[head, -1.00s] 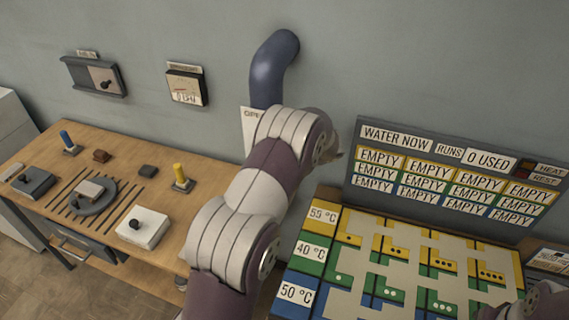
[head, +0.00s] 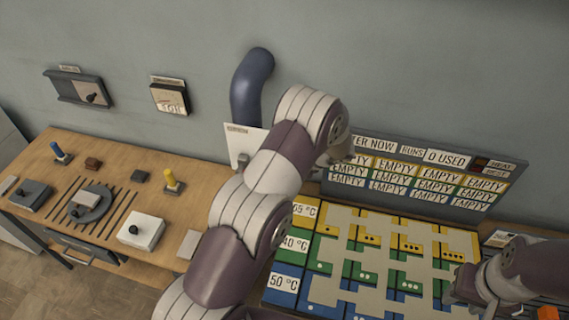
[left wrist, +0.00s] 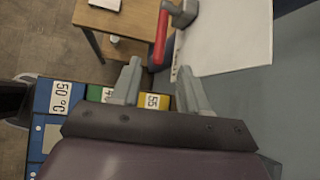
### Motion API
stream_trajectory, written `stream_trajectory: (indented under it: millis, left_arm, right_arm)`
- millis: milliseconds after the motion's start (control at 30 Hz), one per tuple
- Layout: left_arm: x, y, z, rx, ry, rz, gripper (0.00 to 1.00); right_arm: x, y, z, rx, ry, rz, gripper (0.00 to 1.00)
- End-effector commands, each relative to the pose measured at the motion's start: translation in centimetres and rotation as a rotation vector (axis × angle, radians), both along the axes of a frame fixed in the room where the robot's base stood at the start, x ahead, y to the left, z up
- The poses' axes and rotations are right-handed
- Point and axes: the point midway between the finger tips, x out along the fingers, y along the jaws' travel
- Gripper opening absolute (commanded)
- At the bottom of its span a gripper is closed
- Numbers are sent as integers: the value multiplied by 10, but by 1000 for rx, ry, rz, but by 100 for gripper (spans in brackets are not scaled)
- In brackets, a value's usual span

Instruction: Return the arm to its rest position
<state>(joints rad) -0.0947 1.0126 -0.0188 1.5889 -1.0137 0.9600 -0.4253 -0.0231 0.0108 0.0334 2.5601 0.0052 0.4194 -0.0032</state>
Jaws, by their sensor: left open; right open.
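My left arm (head: 235,225) rises through the middle of the head view, bent, in front of the wall and the board. A red-handled grey part (left wrist: 162,36) and a white sheet (left wrist: 232,38) lie beyond the fingertips. My right gripper (head: 468,288) is at the lower right of the head view, over the right side of the coloured panel, open; no held thing shows.
The coloured panel (head: 342,216) with temperature labels lies below a sign board (head: 450,206) reading EMPTY in several places. The wooden table (head: 115,165) at left bears small blocks, a round dial and a white box (head: 141,230). A blue pipe (head: 250,85) comes from the wall.

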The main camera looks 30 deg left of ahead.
Motion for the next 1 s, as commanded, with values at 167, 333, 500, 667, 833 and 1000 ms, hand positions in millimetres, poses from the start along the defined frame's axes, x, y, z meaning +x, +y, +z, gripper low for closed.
stream_trajectory:
  millis: [167, 333, 500, 667, 833, 1000]
  left_arm:
    - [0, 0, 0, 0, 0, 0, 44]
    - [-4, -9, -11, -61, -50, 64, 44]
    - [-75, -46, -47, -280, -103, 379, 44]
    - [-151, -88, -64, -510, -290, 835, 44]
    - [-213, -107, -82, -662, -480, 1159, 44]
    - [-224, -106, -81, -741, -582, 1182, 44]
  right_arm:
    - [0, 0, 0, 0, 0, 0, 43]
    - [0, 0, 0, 0, 0, 0, 43]
    - [0, 0, -21, 0, -1, 0, 43]
    - [0, 0, -90, 0, 1, 0, 43]
    - [0, 0, -162, 0, 0, 0, 43]
    - [0, 0, -193, 0, 0, 0, 43]
